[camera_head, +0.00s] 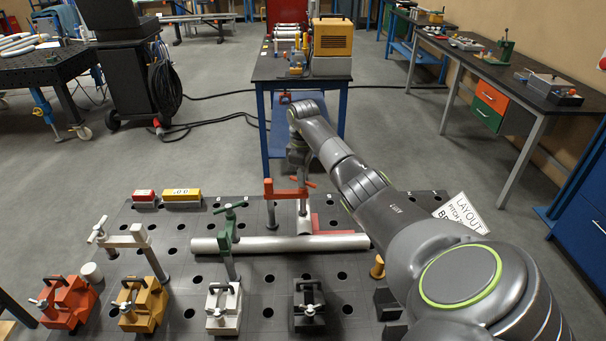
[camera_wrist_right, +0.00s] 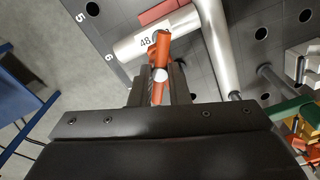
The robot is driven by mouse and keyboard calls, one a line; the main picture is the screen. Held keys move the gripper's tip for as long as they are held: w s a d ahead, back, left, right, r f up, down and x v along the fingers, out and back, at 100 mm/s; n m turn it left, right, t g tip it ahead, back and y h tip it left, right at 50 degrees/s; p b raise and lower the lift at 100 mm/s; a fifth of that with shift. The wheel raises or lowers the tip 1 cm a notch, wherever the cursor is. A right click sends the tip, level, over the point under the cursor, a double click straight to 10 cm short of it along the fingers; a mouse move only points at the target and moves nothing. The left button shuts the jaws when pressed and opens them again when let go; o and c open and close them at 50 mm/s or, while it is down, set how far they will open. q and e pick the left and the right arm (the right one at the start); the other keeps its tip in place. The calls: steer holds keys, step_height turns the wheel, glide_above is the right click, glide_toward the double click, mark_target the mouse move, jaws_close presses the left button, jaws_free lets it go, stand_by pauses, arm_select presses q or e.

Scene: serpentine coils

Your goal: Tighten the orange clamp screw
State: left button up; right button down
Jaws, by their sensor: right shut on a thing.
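The orange clamp (camera_head: 283,194) stands at the back middle of the perforated table, its arm reaching over a short pipe piece (camera_head: 304,226). The orange clamp screw's handle (camera_head: 310,184) shows just under my right gripper (camera_head: 299,162). In the right wrist view the orange handle (camera_wrist_right: 161,57) lies between the two dark fingers of my right gripper (camera_wrist_right: 158,88). The gripper is shut on the handle. The short pipe piece, marked 48, also shows there (camera_wrist_right: 140,40). The screw's lower tip is hard to make out. My left gripper is not in view.
A long silver pipe (camera_head: 280,243) lies across the table, with a green clamp (camera_head: 227,235) over it. A beige clamp (camera_head: 124,240) stands left. A blue-legged bench (camera_head: 264,80) stands behind.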

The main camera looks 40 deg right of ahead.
steer(key=shift+r+m, duration=0.2)
steer(key=shift+m, duration=1)
steer(key=shift+p, duration=0.3)
steer(key=c, duration=1.4)
jaws_free()
steer(key=shift+f, duration=0.1)
steer(key=shift+o, duration=0.2)
step_height(320, 180, up, 17)
steer(key=p, duration=0.5)
steer(key=shift+r, duration=0.2)
